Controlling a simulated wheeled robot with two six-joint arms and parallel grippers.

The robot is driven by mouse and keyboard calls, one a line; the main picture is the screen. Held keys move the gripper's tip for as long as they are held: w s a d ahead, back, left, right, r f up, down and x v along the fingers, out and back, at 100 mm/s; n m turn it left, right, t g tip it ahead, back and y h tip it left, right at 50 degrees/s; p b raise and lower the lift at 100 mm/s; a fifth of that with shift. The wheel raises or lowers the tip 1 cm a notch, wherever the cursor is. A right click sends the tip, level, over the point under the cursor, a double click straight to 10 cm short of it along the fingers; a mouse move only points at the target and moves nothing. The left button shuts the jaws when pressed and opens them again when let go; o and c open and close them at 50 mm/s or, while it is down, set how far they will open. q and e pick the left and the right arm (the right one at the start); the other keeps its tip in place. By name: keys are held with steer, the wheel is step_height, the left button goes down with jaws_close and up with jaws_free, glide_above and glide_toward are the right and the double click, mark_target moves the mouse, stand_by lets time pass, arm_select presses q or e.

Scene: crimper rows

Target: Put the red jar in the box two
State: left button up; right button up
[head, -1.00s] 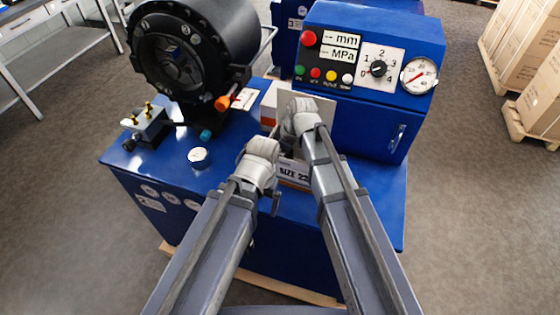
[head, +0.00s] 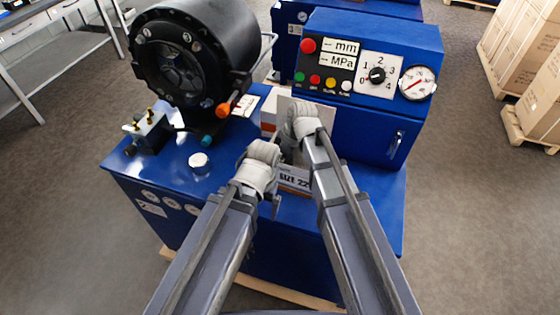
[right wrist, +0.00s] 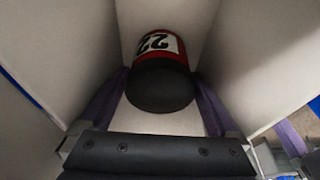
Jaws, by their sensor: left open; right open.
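The red jar (right wrist: 172,43) shows in the right wrist view, with a black lid and a white label reading 22. It stands between pale box walls (right wrist: 75,50), its lid toward the camera. My right gripper (right wrist: 161,98) is open, one purple finger on each side of the jar; I cannot tell whether they touch it. In the head view, a box (head: 294,181) labelled SIZE 22 sits on the blue bench, largely hidden by my arms. My left gripper (head: 277,160) is open beside it, its fingertips poorly visible. The jar is hidden in the head view.
A blue control console (head: 365,75) stands behind the box at the right. A black crimper head (head: 185,55) stands at the left. A small white-topped round container (head: 199,160) and a brass-knobbed fitting (head: 147,130) are on the bench's left part. The bench's left front is clear.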

steer(key=p+v, duration=1)
steer(key=v, duration=0.1)
steer(key=shift+r, duration=0.1)
